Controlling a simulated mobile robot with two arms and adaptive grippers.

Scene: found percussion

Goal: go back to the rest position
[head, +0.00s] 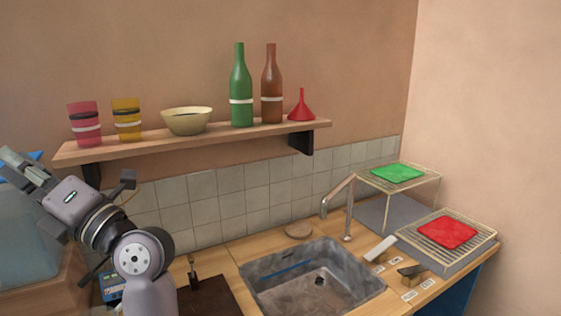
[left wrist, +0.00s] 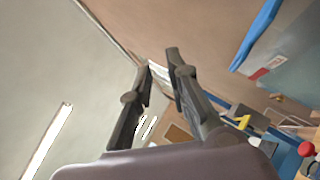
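My left gripper (head: 20,165) is raised at the far left of the head view, pointing up and left, with my arm below it. In the left wrist view its two dark fingers (left wrist: 159,60) stand apart with nothing between them. It is open and empty, clear of the shelf and the counter. My right gripper is in neither view.
A wall shelf (head: 230,138) holds cups, a bowl (head: 187,121), two bottles and a red funnel (head: 301,107). Below are a sink (head: 262,268) with a faucet (head: 338,205) and wire racks bearing a green cloth (head: 397,173) and a red cloth (head: 446,232). A bluish container (head: 28,245) stands close behind my left arm.

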